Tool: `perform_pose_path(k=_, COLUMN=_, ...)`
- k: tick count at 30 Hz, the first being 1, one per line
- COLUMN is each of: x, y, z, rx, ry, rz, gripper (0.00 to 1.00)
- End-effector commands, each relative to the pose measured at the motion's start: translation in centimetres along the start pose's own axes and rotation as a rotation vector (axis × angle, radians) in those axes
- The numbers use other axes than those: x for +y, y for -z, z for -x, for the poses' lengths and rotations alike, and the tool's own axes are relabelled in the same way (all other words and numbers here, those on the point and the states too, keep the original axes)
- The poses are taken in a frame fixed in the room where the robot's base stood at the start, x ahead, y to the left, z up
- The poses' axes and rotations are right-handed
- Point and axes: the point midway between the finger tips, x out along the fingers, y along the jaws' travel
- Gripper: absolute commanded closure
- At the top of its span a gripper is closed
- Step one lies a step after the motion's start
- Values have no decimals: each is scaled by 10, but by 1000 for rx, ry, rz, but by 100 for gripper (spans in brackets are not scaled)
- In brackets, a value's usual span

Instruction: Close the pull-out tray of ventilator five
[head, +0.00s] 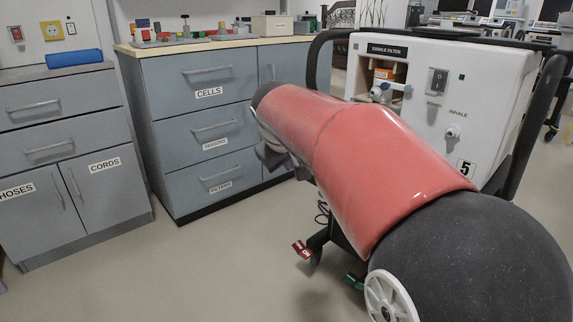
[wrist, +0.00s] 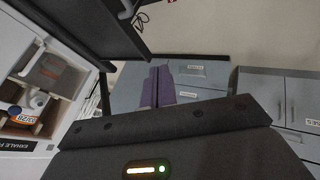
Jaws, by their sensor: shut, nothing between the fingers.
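Ventilator five (head: 440,90) stands at the right in the head view, a white unit with a black "5" label. My arm crosses in front of it and hides its lower front, so the tray does not show there. In the wrist view, which is upside down, a dark flat slab (wrist: 85,28) juts out at the upper left beside the ventilator front; it looks like the pull-out tray. My gripper (wrist: 156,86) is shut and empty, with the slab to its upper left; I cannot tell if they touch. In the head view it is mostly hidden behind my arm.
A grey drawer cabinet (head: 205,140) labelled CELLS stands behind my gripper. A lower cabinet (head: 65,140) stands at the far left. The ventilator's black side handle (head: 535,125) and red-tagged caster (head: 303,250) stick out. The floor (head: 180,270) in front of the cabinets is clear.

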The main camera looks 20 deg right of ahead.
Motion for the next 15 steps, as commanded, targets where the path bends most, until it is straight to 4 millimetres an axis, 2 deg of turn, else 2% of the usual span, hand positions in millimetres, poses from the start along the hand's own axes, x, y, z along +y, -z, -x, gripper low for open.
perform_pose_path(k=5, x=0, y=-1, z=-21, rx=-3, ry=0, rz=1, gripper=100)
perform_pose_path(k=15, x=-1, y=-2, z=-94, rx=-5, ry=1, rz=-1, gripper=100)
